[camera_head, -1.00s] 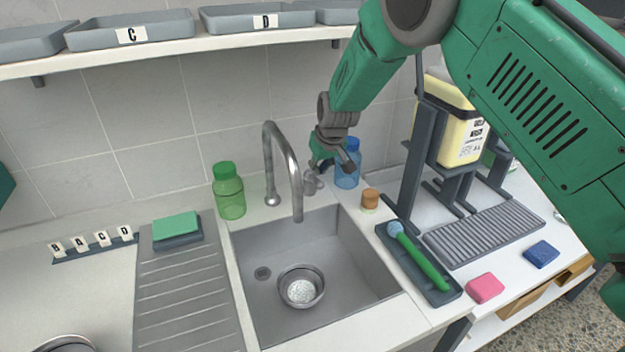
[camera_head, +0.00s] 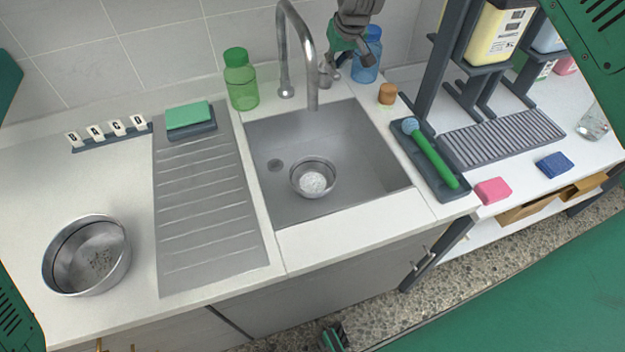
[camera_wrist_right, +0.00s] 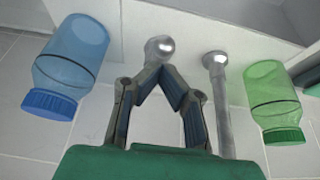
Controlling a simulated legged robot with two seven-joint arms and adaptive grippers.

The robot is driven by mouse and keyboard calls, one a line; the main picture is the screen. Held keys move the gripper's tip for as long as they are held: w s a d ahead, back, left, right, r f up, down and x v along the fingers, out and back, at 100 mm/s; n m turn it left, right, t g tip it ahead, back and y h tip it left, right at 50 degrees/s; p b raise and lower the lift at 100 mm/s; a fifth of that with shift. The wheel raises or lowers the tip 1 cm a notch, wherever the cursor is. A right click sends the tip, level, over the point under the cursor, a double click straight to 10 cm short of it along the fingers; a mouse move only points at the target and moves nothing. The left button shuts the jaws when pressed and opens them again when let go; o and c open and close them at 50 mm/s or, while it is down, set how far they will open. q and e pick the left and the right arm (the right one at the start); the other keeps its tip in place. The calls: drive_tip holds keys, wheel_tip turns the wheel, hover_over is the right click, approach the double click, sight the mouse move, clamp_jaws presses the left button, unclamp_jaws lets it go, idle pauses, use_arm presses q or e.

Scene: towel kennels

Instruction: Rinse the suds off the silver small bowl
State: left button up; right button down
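The silver small bowl (camera_head: 312,178) stands upright on the floor of the sink (camera_head: 355,150), with white suds inside it. The grey tap (camera_head: 309,60) arches over the back of the sink, and I see no water running from it. My right gripper (camera_head: 347,62) is behind the sink, beside the tap's small lever (camera_head: 327,74). In the right wrist view its fingertips (camera_wrist_right: 158,72) meet just below the lever's round knob (camera_wrist_right: 160,47); I cannot tell whether they touch it. My left gripper is not clearly in view.
A larger metal bowl (camera_head: 87,255) with brown specks stands on the left counter. A green bottle (camera_head: 241,80) and a blue bottle (camera_head: 367,55) flank the tap. A green brush (camera_head: 432,155) lies in a tray right of the sink. The ridged drainboard (camera_head: 205,210) is clear in front.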

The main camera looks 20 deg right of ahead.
sight(337, 73)
drive_tip(key=shift+f+b, duration=0.85)
drive_tip(key=shift+f, duration=0.95)
drive_tip(key=shift+r, duration=0.1)
idle(0.7)
drive_tip(key=shift+s+r+p, duration=0.1)
drive_tip(key=shift+r+p, duration=1.35)
drive_tip(key=shift+r, duration=0.35)
drive_tip(key=shift+r+p, duration=0.3)
drive_tip(key=shift+p, duration=0.05)
drive_tip(key=p+v, duration=0.4)
drive_tip(key=v, duration=0.2)
drive_tip(key=shift+s+p, duration=0.3)
drive_tip(key=shift+p, duration=0.1)
